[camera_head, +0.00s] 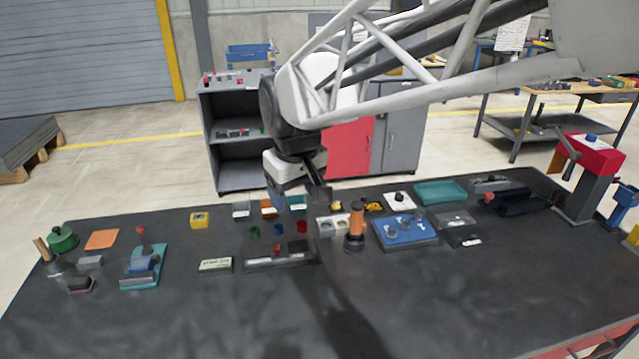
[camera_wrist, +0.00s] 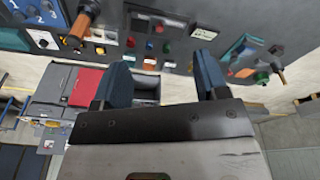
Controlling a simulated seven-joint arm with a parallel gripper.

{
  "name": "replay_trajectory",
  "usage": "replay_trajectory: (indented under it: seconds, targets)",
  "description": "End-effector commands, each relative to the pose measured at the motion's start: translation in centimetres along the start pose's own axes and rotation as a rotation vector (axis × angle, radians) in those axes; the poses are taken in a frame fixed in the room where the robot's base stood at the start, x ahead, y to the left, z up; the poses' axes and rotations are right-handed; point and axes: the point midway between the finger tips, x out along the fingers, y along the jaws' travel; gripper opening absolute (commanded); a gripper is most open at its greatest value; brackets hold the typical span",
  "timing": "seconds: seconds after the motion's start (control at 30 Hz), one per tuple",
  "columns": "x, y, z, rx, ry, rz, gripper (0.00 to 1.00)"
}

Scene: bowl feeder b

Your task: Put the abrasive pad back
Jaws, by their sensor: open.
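A flat orange square (camera_head: 102,239) lies on the dark table at the far left; it looks like the abrasive pad, though I cannot be sure. It also seems to show as an orange patch in the wrist view (camera_wrist: 243,73). My gripper (camera_head: 298,198) is above the back middle of the table, well to the right of that square. In the wrist view my gripper (camera_wrist: 160,64) has two blue fingers spread apart, with nothing held between them. A small orange-brown piece (camera_head: 268,209) sits among small trays, partly near my gripper. The pad's own resting place cannot be told.
An upright orange-handled tool (camera_head: 356,226) stands right of my gripper, beside a blue plate (camera_head: 405,231). A teal fixture with a red knob (camera_head: 143,266) and a green round item (camera_head: 62,238) stand at left. The table's front is clear.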

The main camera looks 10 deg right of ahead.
Motion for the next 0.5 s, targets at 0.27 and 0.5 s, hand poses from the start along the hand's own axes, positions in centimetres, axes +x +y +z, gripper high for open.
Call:
replay_trajectory:
  seconds: [0.27, 0.5]
  targets:
    - [-0.5, 2.2, 9.0, 0.182, 0.024, 0.023, 0.67]
    - [0.1, 2.9, 16.1, 0.331, 0.044, 0.042, 0.67]
